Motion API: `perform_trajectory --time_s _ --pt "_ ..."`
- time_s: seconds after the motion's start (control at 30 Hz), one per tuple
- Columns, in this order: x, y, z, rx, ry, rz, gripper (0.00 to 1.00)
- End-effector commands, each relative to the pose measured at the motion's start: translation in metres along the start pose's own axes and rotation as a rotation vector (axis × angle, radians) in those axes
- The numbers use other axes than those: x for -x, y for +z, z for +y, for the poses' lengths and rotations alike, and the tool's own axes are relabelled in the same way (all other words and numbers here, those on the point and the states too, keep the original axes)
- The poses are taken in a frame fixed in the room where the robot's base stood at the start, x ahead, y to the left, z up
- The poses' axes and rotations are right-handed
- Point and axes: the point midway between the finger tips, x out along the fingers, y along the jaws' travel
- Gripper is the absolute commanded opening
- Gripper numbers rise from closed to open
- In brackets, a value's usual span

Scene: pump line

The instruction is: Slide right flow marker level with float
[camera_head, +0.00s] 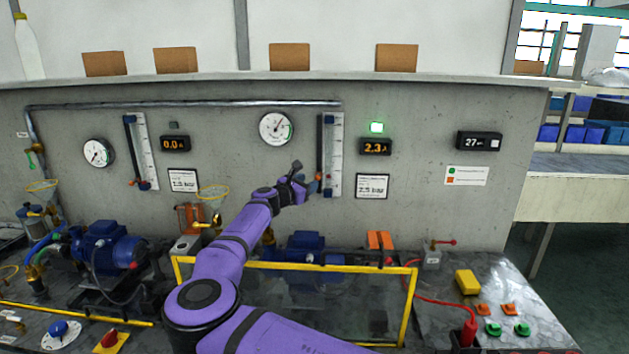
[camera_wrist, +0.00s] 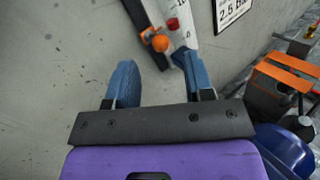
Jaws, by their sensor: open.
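The right flow gauge (camera_head: 335,150) is a white scale on the wall with a dark rail along its left side. Its marker appears to be the orange knob (camera_wrist: 160,43) on the dark rail, low on the gauge. A red piece (camera_wrist: 172,24), apparently the float, sits on the white scale close by, near the 0 end. In the head view the red piece (camera_head: 328,192) shows near the gauge's bottom. My gripper (camera_head: 302,181) is just left of the gauge's lower end. In the wrist view its blue fingers (camera_wrist: 156,63) are open and empty, with the knob just beyond the gap between them.
A round dial (camera_head: 276,128) and a lit 2.3 A display (camera_head: 375,147) flank the gauge. A label plate (camera_head: 372,186) is on the wall to the right. Below are a yellow rail frame (camera_head: 345,268), a blue pump motor (camera_head: 305,245) and an orange-topped part (camera_head: 380,240).

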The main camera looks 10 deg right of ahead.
Motion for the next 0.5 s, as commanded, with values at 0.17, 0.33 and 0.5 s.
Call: perform_trajectory --time_s 0.17,0.33,0.5 --pt "-0.027 0.0 0.0 -0.001 -0.002 0.0 0.48" --pt "-0.04 0.0 0.0 -0.001 -0.001 0.0 0.48" --pt "-0.044 0.0 0.0 -0.001 -0.001 0.001 0.48"
